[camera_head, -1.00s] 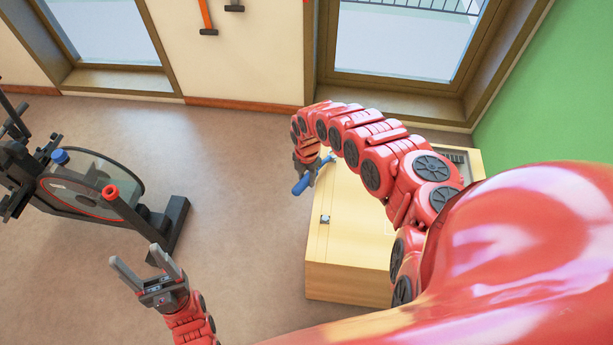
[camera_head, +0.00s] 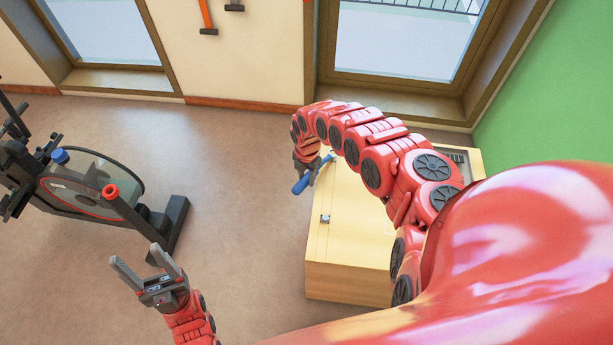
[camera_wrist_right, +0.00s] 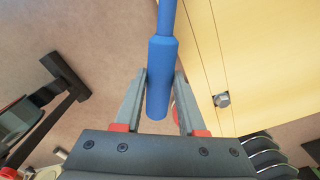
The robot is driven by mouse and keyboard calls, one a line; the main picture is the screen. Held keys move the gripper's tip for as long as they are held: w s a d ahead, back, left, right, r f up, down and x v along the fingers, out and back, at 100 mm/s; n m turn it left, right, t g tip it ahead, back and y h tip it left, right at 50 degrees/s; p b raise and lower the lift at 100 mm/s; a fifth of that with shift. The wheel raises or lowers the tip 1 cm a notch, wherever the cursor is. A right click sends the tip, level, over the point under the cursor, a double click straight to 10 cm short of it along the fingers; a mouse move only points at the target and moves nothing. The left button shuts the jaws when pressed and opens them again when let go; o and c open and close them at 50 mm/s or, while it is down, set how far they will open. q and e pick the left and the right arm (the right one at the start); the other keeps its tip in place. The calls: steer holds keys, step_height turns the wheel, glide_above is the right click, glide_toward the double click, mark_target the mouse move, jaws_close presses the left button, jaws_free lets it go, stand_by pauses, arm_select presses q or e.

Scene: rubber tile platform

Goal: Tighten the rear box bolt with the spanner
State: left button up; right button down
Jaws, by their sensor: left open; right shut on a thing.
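A blue-handled spanner (camera_head: 301,184) is held in my right gripper (camera_head: 305,164) at the left edge of a pale wooden box. In the right wrist view, the blue handle (camera_wrist_right: 159,85) sits between the two fingers of my right gripper (camera_wrist_right: 162,90), and its far end runs out of the top of the view. A grey bolt (camera_head: 325,219) is on the box (camera_head: 345,255), nearer to me than the spanner; the bolt also shows in the right wrist view (camera_wrist_right: 222,100), right of the handle and apart from it. My left gripper (camera_head: 143,267) is open and empty over the floor.
An exercise bike (camera_head: 90,190) stands at the left. Windows and a wall are behind the box, with a green wall (camera_head: 550,95) at the right. My red right arm covers part of the box top. The floor (camera_head: 240,190) between bike and box is clear.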

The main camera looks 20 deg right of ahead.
steer(key=shift+f+b, duration=0.8)
steer(key=shift+f, duration=0.15)
steer(key=w+m, duration=0.1)
steer(key=w+a+m, duration=0.1)
steer(key=w, duration=0.1)
steer(key=shift+a, duration=0.15)
stand_by(0.7)
steer(key=w+m+b, duration=0.2)
steer(key=w+b, duration=0.1)
steer(key=b, duration=0.3)
steer(key=shift+a+m+b, duration=0.2)
steer(key=shift+m+b, duration=0.15)
steer(key=shift+m, duration=0.05)
stand_by(0.4)
